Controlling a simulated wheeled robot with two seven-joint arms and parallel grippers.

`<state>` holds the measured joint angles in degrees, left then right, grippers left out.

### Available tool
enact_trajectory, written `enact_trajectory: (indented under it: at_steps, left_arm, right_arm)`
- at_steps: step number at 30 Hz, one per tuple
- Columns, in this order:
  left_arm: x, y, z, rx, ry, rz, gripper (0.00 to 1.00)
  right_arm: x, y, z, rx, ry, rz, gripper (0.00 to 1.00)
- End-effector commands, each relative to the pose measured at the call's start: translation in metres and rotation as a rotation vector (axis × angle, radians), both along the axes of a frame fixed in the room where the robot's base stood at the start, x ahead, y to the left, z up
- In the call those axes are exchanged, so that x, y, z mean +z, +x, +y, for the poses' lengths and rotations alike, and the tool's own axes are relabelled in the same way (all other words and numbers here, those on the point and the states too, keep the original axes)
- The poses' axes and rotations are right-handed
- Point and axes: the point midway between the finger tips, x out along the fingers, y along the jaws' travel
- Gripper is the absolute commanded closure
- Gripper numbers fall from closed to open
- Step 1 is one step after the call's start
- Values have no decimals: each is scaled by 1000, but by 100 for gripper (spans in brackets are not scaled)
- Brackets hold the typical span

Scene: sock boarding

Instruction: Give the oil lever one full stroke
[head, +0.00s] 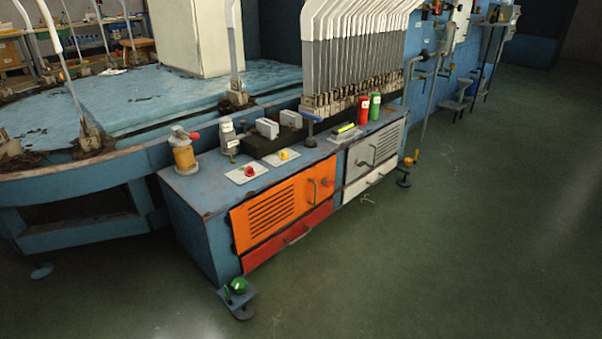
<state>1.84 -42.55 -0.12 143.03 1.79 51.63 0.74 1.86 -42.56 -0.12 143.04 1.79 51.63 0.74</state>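Neither of my grippers shows in the head view. No part in view is clearly marked as the oil lever. An amber cylindrical vessel with a grey top and a red knob (184,152) stands upright at the left end of the blue cabinet top (205,185); it looks like an oiler, but I cannot tell for sure. A dark upright stem with a blue top (310,128) stands near the middle of the cabinet top. Nothing touches either one.
The cabinet has an orange door (285,212), a red drawer (290,239) and a grey door (374,150), all shut. A green knob on a low foot (238,286) juts out at the front corner. A row of white-topped boards (345,55) stands behind. Green floor in front is clear.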

Motion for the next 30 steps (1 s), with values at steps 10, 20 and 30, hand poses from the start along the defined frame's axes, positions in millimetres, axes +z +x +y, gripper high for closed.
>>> enact_trajectory:
  at_steps: [10, 20, 30]
  left_arm:
    - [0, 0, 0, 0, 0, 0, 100]
    - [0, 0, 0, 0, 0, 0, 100]
    - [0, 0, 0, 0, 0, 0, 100]
  right_arm:
    - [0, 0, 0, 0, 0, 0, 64]
    - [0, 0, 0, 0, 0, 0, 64]
    - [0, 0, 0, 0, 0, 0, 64]
